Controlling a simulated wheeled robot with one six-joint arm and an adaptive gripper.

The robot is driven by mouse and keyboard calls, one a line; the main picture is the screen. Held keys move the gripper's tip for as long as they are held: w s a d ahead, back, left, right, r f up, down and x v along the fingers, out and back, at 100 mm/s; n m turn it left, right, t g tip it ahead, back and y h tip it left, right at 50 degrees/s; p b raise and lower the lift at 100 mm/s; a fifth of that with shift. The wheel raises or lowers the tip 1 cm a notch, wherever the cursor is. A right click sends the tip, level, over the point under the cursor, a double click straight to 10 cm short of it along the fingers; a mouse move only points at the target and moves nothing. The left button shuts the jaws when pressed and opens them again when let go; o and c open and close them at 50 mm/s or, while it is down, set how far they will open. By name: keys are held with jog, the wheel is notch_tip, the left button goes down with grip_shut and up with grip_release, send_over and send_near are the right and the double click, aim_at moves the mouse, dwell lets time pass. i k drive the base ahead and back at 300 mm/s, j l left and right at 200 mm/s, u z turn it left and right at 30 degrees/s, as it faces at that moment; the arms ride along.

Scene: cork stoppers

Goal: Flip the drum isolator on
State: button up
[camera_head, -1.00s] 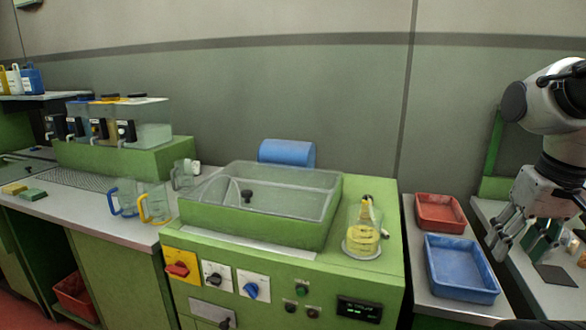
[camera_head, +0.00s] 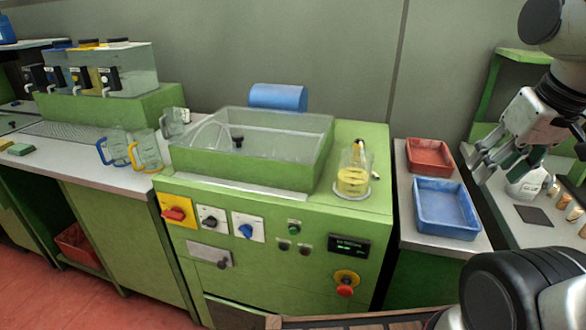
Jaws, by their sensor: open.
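A red rotary handle on a yellow plate (camera_head: 174,213), which looks like an isolator switch, sits at the left of the green machine's front panel. Its handle lies roughly sideways, slightly tilted. Beside it are a black knob on a white plate (camera_head: 211,221) and a blue knob on a white plate (camera_head: 247,230). Labels are too small to read, so I cannot confirm which is the drum isolator. My gripper (camera_head: 477,166) is open and empty at the right, above the side bench beyond the blue tray, far from the panel and touching no switch.
A clear-walled basin (camera_head: 250,145) and a flask of yellow liquid (camera_head: 354,180) stand on the machine. A red emergency button (camera_head: 345,291) and a lit display (camera_head: 349,245) are on the panel. Red (camera_head: 430,155) and blue (camera_head: 446,208) trays lie right. Floor shows at left.

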aim_at(175, 214)
jog(key=u, duration=1.25)
jog(key=i+j, duration=0.15)
jog(key=i, duration=0.3)
jog(key=z, duration=0.05)
